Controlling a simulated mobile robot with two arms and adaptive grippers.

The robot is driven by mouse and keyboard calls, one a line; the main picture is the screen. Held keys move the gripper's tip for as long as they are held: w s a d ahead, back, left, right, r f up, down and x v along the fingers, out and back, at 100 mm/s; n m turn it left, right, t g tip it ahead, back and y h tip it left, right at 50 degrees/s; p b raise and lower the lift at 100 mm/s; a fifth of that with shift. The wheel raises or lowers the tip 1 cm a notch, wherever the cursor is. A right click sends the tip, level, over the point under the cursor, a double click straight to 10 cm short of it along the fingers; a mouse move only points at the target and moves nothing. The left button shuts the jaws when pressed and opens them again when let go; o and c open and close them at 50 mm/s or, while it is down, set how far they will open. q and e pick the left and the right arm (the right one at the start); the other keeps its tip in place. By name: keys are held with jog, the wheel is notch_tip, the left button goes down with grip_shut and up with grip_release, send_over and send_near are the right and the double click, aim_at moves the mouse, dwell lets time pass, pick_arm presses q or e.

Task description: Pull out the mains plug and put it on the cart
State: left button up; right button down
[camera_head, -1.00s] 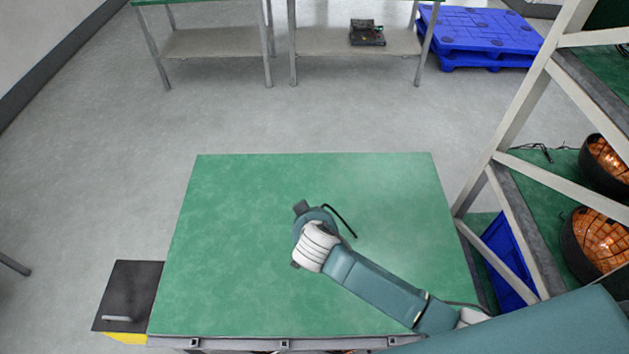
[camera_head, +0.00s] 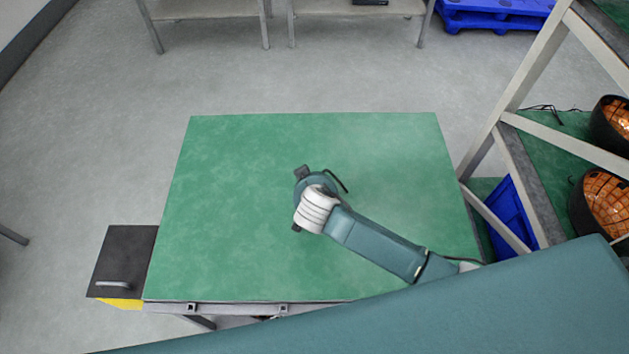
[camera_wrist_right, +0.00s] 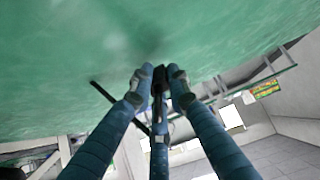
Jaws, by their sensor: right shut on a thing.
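In the head view my right wrist hangs over the middle of the green-topped cart (camera_head: 240,250) and hides the plug and fingertips. I cannot tell whether the plug touches the cart top. My left gripper is not in view.
The cart top is otherwise clear. A rack (camera_head: 525,82) with dark round lamps glowing orange (camera_head: 607,198) stands at the right, with a blue bin (camera_head: 510,213) low in it. A black box (camera_head: 122,262) adjoins the cart's left side. A blue pallet (camera_head: 492,14) lies far back.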

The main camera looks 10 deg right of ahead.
jog(key=shift+f, duration=0.1)
jog(key=c, duration=1.6)
grip_release()
jog(key=shift+s, duration=0.1)
jog(key=v, duration=1.2)
jog(key=shift+a+f, duration=0.1)
